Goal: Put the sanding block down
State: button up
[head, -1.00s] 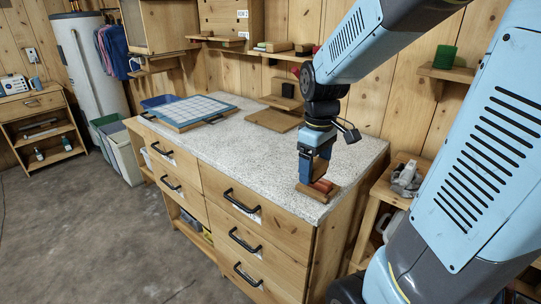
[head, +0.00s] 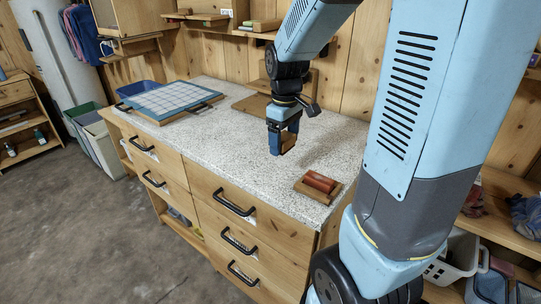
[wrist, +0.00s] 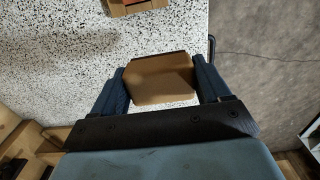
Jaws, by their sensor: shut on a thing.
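My gripper (head: 283,150) is over the speckled counter (head: 235,143), left of and behind a wooden holder. It is shut on the sanding block (wrist: 160,78), a brown block with a flat face. In the wrist view the block spans the gap between both blue fingers. In the head view only part of the block (head: 289,143) shows, behind the finger. The block looks to be above the counter, but the exact gap is hard to tell.
The wooden holder (head: 303,188) with reddish pieces (head: 320,181) lies near the counter's front right corner. A blue gridded board (head: 170,99) lies at the far left, a brown board (head: 252,106) at the back. Bare counter surrounds my gripper.

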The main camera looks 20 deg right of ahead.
send_over(272, 163)
jog(key=f, duration=0.6)
jog(key=shift+s+f, duration=0.35)
jog(key=shift+w+a+f, duration=0.1)
jog(key=shift+w+f, duration=0.15)
jog(key=shift+f, duration=1.55)
jog(key=shift+f, duration=0.15)
jog(key=o, duration=1.3)
